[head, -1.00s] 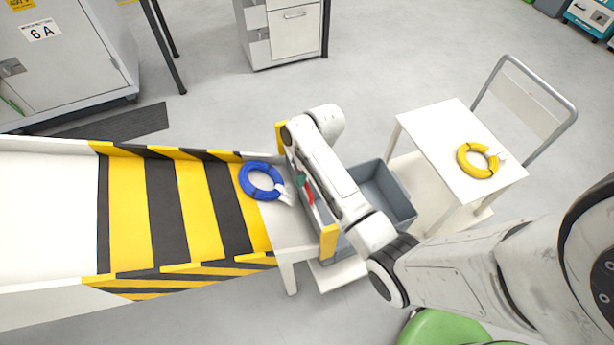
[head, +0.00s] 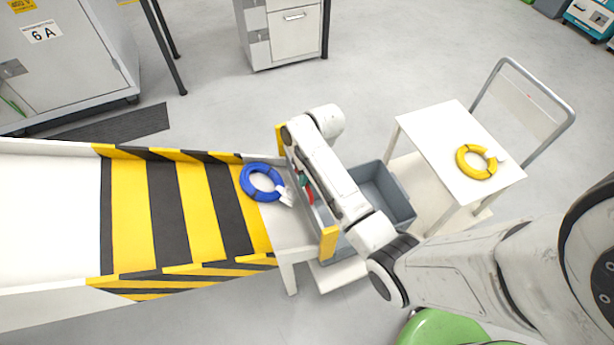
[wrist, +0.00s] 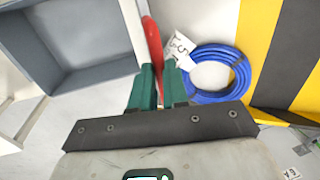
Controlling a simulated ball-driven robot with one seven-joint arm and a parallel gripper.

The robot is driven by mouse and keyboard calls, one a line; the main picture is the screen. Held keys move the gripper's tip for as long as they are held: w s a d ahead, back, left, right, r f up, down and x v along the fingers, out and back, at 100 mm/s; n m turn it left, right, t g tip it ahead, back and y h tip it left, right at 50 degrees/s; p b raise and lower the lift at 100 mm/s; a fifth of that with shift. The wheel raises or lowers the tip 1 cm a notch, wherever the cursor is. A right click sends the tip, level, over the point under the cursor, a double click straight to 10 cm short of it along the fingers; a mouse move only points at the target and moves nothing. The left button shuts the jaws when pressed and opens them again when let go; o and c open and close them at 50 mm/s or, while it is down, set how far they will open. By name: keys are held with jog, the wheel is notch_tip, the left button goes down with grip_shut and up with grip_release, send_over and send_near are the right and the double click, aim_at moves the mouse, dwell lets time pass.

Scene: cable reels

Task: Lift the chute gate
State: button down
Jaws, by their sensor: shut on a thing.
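The chute gate is a thin upright panel at the right end of the chute, between two yellow posts; its pale edge (wrist: 131,28) shows in the wrist view. Its red handle (wrist: 153,45) stands on the gate's chute side. My gripper (wrist: 158,85) is shut on the red handle, with one green finger on each side. In the head view my arm hides most of the gate, and only a little of the red handle (head: 309,195) shows beside my gripper (head: 303,181). I cannot tell how high the gate stands.
A blue cable coil (head: 247,187) with a white tag lies on the striped chute (head: 128,215), close to the gate. A grey bin (head: 398,178) stands beyond the gate. A yellow coil (head: 466,166) lies on a white cart (head: 430,126) at the right.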

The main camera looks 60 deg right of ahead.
notch_tip(320, 180, up, 8)
jog(key=p, duration=0.8)
jog(key=shift+w+d+r, duration=0.1)
jog(key=c, duration=1.1)
grip_release()
jog(key=r, duration=0.3)
jog(key=s+d+r, duration=0.1)
jog(key=r, duration=0.6)
jog(key=shift+s+d+r, duration=0.15)
jog(key=shift+d+r, duration=0.1)
jog(key=shift+d, duration=0.05)
